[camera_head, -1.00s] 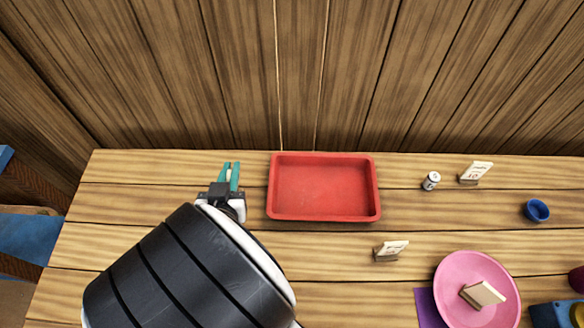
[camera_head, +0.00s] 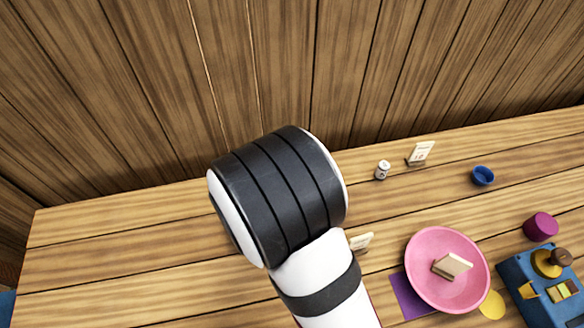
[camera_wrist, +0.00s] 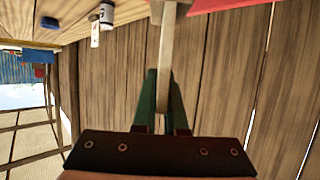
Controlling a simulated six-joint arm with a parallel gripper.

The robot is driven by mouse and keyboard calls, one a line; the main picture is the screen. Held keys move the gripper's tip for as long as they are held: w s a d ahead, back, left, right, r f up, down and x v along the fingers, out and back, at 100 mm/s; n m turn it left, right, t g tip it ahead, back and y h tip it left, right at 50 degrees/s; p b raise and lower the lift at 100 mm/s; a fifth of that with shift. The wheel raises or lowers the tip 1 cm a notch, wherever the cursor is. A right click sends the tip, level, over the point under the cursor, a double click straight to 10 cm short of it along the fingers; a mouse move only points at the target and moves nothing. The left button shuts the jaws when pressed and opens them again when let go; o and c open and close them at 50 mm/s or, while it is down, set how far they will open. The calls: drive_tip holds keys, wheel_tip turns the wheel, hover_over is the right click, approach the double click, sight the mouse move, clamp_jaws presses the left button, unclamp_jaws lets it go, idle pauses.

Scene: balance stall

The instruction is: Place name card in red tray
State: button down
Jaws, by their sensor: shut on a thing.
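My gripper (camera_wrist: 163,80) shows in the wrist view with its teal fingers shut on a thin pale piece. This looks like a name card (camera_wrist: 165,50) seen edge-on, with a greyish-brown base (camera_wrist: 170,11) at its far end; its face is not visible. The red tray (camera_wrist: 225,4) shows only as a red strip at the top right of the wrist view, close beside that base. I cannot tell whether the card touches the tray. In the head view my arm hides both the gripper and the tray.
Right of my arm stand a small white can (camera_head: 382,170), a numbered card (camera_head: 421,153) and a blue cup (camera_head: 483,176). Another card (camera_head: 361,242) is partly behind my arm. A pink plate (camera_head: 425,275) holds a pale block (camera_head: 453,265). The left tabletop is clear.

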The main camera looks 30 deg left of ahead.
drive_tip(key=a+f, duration=0.2)
drive_tip(key=s+a+f, duration=0.1)
drive_tip(key=f, duration=0.2)
drive_tip(key=a+f, duration=0.2)
drive_tip(key=shift+s+a+f, duration=0.3)
drive_tip(key=shift+f, duration=0.1)
drive_tip(key=c, duration=1)
unclamp_jaws()
